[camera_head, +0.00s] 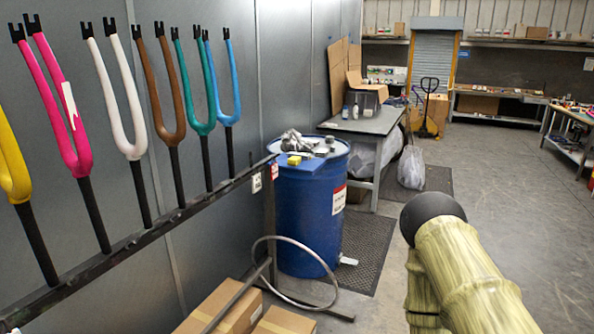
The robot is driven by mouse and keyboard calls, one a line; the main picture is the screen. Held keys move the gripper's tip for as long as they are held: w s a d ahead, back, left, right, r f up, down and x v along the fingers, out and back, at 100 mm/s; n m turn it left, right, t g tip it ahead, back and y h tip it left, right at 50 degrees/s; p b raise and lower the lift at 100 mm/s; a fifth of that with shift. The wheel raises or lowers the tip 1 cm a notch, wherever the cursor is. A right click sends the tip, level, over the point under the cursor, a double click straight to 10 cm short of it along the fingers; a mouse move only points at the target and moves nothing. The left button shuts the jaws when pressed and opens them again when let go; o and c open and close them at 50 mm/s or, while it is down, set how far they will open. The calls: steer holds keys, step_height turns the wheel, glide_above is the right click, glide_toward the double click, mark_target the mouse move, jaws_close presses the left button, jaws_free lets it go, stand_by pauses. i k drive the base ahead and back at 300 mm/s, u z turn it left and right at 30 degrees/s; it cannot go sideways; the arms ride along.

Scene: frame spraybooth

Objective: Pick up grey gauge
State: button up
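A blue drum (315,225) stands left of the picture's middle, with several small things on its top. Among them is a small dark grey piece (330,140) at the back right of the lid, and a pale round piece (320,150) lies just in front of it. Either may be the grey gauge; they are too small to tell. A crumpled grey cloth (297,141) and a yellow block (294,160) are on the left of the top. Part of my arm shows at the lower right, apart from the drum. My gripper's fingers are not in view.
A rack rail (150,232) with several coloured forks runs along the left wall towards the drum. A metal hoop (292,302) and cardboard boxes (232,305) are on the floor in front. A grey table (375,122) stands behind. Floor on the right is clear.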

mark_target(304, 157)
steer(key=u, duration=0.55)
steer(key=k, duration=0.15)
steer(key=z, duration=1.65)
steer(key=i, duration=3.15)
steer(key=u, duration=1.4)
steer(key=i, duration=0.8)
steer(key=u, duration=0.9)
